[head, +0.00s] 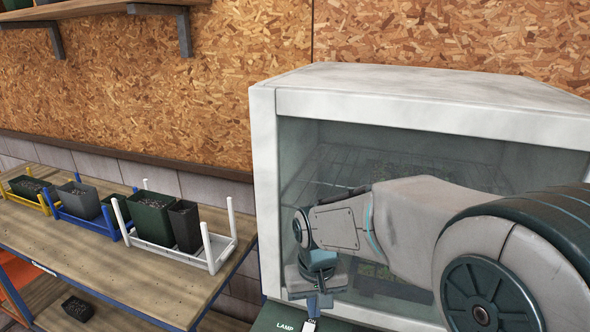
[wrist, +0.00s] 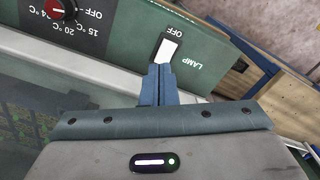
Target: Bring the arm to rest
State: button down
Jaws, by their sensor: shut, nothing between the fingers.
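My arm reaches in from the right of the head view, across the front of the white glass-fronted cabinet (head: 400,108). My gripper (head: 319,303) points down at the cabinet's green control panel (head: 272,317), its fingers shut and empty. In the wrist view my gripper (wrist: 160,75) has its blue fingertips together close to the white lamp switch (wrist: 168,50). I cannot tell if they touch it. The switch has an OFF label beside it and the word LAMP nearby.
A wooden bench (head: 100,240) stands left of the cabinet. It bears a yellow rack (head: 45,203), a blue rack (head: 85,222) and a white rack (head: 185,255), with plant pots in them. Seedlings show dimly behind the glass. A wall shelf (head: 110,5) is at the upper left.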

jog(key=s+d+r+m+t, duration=0.1)
jog(key=s+d+r+t, duration=0.2)
jog(key=s+d, duration=0.7)
notch_tip(320, 180, up, 2)
jog(key=shift+s+d+r+m, duration=0.2)
jog(key=shift+s+d+m, duration=0.2)
jog(key=shift+s, duration=0.6)
